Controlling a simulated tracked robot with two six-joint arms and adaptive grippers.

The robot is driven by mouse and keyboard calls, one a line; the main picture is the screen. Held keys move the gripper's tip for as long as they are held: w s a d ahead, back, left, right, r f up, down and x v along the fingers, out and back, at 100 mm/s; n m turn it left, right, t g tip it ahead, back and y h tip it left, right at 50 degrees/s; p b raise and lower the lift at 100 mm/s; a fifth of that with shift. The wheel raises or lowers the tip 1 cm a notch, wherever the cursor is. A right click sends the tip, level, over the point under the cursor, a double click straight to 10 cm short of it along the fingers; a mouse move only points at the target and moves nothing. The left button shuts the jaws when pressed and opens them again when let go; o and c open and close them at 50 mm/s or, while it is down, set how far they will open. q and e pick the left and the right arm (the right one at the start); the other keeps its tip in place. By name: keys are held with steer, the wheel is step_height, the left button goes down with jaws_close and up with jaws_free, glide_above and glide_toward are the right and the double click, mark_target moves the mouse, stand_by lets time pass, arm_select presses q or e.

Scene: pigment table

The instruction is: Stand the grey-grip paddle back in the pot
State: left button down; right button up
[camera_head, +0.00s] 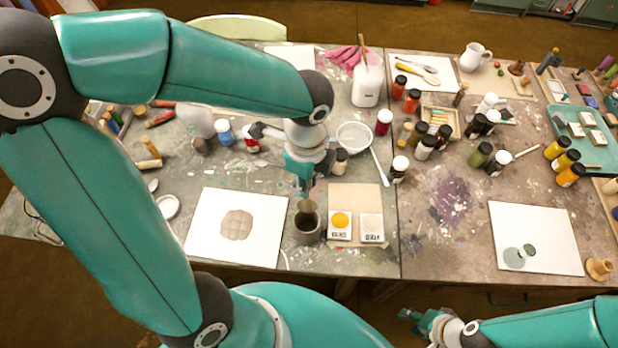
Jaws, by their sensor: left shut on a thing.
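My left gripper (303,180) points down above the small grey pot (308,236) at the table's front edge. It is shut on the paddle (306,205), of which only a short greyish-brown piece shows below the fingers. The grip is hidden by my gripper. The paddle's lower end overlaps the pot's dark mouth; I cannot tell whether it is inside or just above. The pot stands upright. My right gripper (412,316) is low in front of the table, away from the pot, and its jaw opening is unclear.
Yellow (340,224) and pale (371,227) labelled pans sit just right of the pot. A white sheet with a brown round patch (237,224) lies left. A white bowl (354,137) and a white tub with sticks (367,88) stand behind. A white board (540,238) lies right.

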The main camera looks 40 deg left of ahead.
mark_target(307, 211)
arm_select(q)
steer(key=shift+f+b, duration=3.8)
steer(key=shift+f, duration=0.95)
steer(key=c, duration=1)
jaws_free()
step_height(307, 211, up, 12)
